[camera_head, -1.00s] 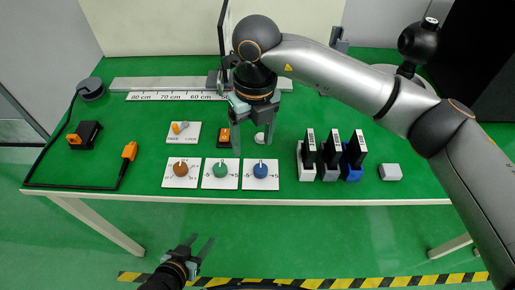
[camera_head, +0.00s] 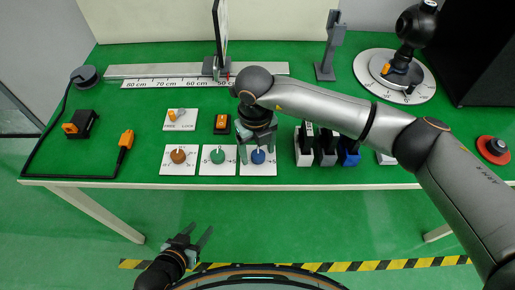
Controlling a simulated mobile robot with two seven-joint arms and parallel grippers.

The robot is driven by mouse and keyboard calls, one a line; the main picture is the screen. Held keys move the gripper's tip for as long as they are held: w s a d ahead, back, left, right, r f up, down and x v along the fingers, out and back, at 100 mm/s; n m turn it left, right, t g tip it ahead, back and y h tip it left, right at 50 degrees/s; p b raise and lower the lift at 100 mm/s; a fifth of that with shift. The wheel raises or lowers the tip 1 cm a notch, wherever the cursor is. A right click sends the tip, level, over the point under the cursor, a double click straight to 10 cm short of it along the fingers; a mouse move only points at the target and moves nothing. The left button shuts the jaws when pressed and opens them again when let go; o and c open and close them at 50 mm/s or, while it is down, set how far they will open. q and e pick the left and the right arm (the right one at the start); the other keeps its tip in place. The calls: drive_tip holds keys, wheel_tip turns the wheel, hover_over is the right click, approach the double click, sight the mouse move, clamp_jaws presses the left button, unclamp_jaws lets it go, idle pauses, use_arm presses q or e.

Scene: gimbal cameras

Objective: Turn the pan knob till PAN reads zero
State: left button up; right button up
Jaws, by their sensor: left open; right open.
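Three knobs on white cards stand in a row near the table's front edge: a brown knob (camera_head: 178,155), a green knob (camera_head: 217,156) and a blue knob (camera_head: 257,157). Their labels are too small to tell which is the pan knob. No PAN reading is legible. My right gripper (camera_head: 257,151) is open and points down at the blue knob, with a finger on either side of it in the picture; I cannot tell whether they touch it. A dark ball-shaped camera (camera_head: 415,27) stands on a round dial plate (camera_head: 423,92) at the back right. My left gripper (camera_head: 201,233) is open and empty in front of the table.
A lever card marked LOCK (camera_head: 181,125) and an orange switch (camera_head: 222,122) lie behind the knobs. Several dark modules in holders (camera_head: 326,150) stand close right of the blue knob, under my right arm. A ruler rail (camera_head: 145,72) runs behind. A red button (camera_head: 492,148) is far right.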

clamp_jaws()
idle(0.7)
